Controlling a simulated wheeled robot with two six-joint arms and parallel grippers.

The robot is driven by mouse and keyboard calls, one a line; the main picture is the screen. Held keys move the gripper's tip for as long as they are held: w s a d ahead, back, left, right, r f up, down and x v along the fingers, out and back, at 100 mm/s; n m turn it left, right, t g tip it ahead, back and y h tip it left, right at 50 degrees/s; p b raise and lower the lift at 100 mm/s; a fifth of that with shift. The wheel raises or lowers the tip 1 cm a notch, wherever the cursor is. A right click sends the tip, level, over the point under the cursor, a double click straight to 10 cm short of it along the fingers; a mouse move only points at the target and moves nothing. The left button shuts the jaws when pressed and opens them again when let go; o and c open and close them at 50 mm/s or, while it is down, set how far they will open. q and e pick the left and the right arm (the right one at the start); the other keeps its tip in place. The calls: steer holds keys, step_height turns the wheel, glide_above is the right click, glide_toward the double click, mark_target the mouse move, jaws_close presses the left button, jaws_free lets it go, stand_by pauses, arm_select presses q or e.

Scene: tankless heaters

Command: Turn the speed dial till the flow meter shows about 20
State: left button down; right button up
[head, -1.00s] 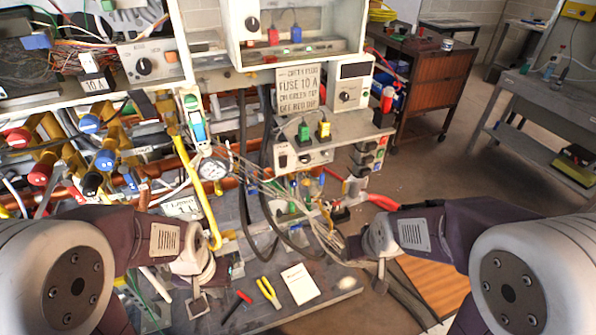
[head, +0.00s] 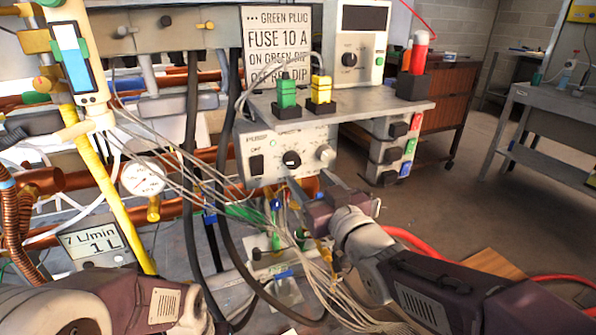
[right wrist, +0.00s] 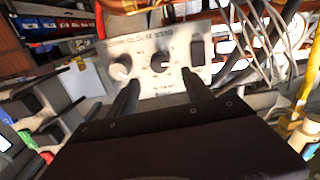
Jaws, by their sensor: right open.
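The pump panel (head: 262,150) carries a switch at its left, a black middle dial (head: 291,159) under lettering that seems to read speed, and a pale knob at its right. The black dial also shows in the right wrist view (right wrist: 160,62), upside down. My right gripper (head: 299,188) is open just in front of and below it. In the right wrist view its fingers (right wrist: 161,82) stand apart either side of the dial's line, not closed on it. A round white gauge (head: 143,177) and a tall blue-and-white indicator (head: 75,60) stand left; their readings are illegible. My left gripper is out of view.
A green plug (head: 286,93) and a yellow plug (head: 321,90) stand on the shelf above the panel. Thin pale cables (head: 200,170) and black hoses (head: 190,140) hang left of it. A red cable lies at right. Open floor lies right.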

mark_target(294, 163)
steer(key=b+x, duration=0.1)
steer(key=x, duration=0.6)
steer(key=shift+f+b, duration=0.2)
steer(key=shift+b, duration=0.15)
steer(key=shift+w+a+r, duration=0.1)
steer(key=shift+w+a, duration=0.1)
steer(key=shift+w, duration=0.4)
jaws_close()
